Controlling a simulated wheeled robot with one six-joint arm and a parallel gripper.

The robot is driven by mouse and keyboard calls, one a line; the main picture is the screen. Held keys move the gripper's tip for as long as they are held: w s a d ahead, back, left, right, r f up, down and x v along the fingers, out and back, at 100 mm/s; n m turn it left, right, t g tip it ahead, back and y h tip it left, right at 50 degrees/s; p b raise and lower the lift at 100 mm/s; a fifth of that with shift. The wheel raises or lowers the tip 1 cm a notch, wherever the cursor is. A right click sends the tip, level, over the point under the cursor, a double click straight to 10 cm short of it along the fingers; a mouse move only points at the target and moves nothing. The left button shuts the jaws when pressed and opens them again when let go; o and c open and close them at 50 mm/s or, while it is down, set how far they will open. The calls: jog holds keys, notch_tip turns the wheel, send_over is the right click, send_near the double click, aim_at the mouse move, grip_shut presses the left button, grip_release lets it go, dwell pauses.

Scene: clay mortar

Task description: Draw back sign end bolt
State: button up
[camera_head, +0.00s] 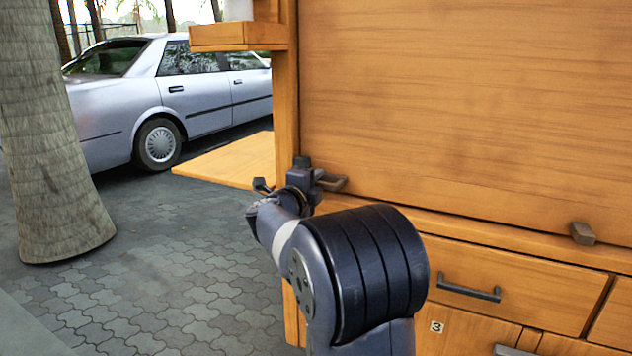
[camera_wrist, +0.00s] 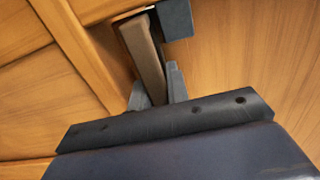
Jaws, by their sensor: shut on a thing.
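The wooden cabinet has a large upright panel (camera_head: 460,100). At the panel's lower left corner is a brown bolt (camera_head: 334,183), partly covered by my gripper (camera_head: 308,178) in the head view. A second brown bolt (camera_head: 583,233) sits at the panel's lower right, away from my gripper. I cannot tell how far either bolt is drawn.
Below the panel are a drawer with a dark handle (camera_head: 469,289) and a front marked 3 (camera_head: 436,327). A wooden shelf (camera_head: 238,37) and a low flat board (camera_head: 235,160) jut out left. A palm trunk (camera_head: 50,130) and silver car (camera_head: 170,90) stand beyond open paving (camera_head: 180,270).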

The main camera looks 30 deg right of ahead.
aim_at(332, 188)
grip_shut()
jog(key=shift+s+d+f, duration=0.1)
jog(key=shift+s+d, duration=0.7)
jog(key=shift+s, duration=0.2)
jog(key=shift+s+d, duration=0.8)
jog(key=shift+s, duration=0.2)
jog(key=o, duration=0.7)
grip_release()
jog(key=shift+s, duration=0.1)
